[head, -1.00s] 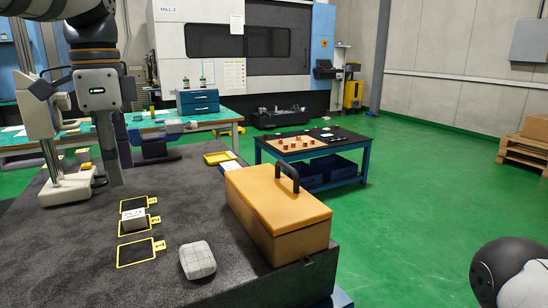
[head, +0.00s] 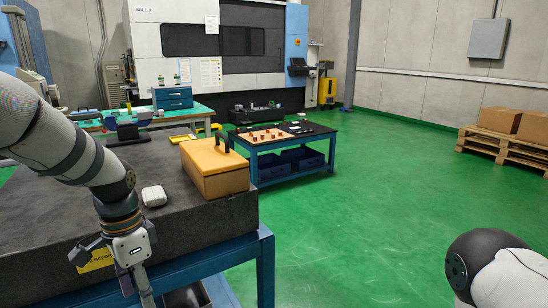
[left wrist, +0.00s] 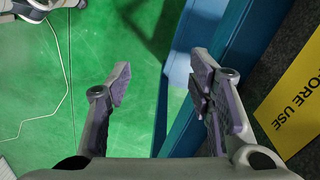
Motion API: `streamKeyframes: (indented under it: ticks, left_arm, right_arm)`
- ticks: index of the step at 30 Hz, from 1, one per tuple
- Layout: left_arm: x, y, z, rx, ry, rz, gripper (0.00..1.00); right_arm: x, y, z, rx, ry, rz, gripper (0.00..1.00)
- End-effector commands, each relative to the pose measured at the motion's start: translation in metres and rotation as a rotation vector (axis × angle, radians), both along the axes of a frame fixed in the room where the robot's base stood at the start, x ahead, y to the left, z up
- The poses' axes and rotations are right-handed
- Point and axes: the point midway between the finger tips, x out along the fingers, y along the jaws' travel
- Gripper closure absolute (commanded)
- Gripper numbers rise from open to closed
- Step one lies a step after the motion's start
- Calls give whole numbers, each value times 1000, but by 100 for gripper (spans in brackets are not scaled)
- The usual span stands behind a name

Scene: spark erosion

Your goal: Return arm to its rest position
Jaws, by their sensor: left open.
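My left arm comes in from the left in the head view. Its gripper (head: 138,290) hangs at the front edge of the dark granite table (head: 190,225), partly cut off by the picture's lower edge. In the left wrist view the two fingers (left wrist: 160,78) are apart, with nothing between them but green floor and part of the blue table frame. The gripper is empty. My right gripper is not in view; only a rounded part of my right arm shows at the lower right.
A yellow label (left wrist: 293,98) on the table's side is close to the left gripper. On the table are a pale rounded block (head: 154,196) and an orange case (head: 213,170) with a black handle. A low blue-framed table (head: 285,150) stands beyond. Green floor is open at right.

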Motion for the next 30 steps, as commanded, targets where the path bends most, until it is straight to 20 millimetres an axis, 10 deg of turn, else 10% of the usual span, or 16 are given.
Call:
streamKeyframes:
  ticks: [3,7,15,30]
  left_arm:
    - [-60,-13,-102,0,50,149,52]
    - [-157,-23,-187,17,92,348,52]
    - [-347,-27,-226,94,136,704,52]
    - [-373,-26,-219,109,127,770,52]
  right_arm:
    - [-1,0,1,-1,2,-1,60]
    - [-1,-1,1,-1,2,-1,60]
    - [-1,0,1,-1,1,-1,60]
    - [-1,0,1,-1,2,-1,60]
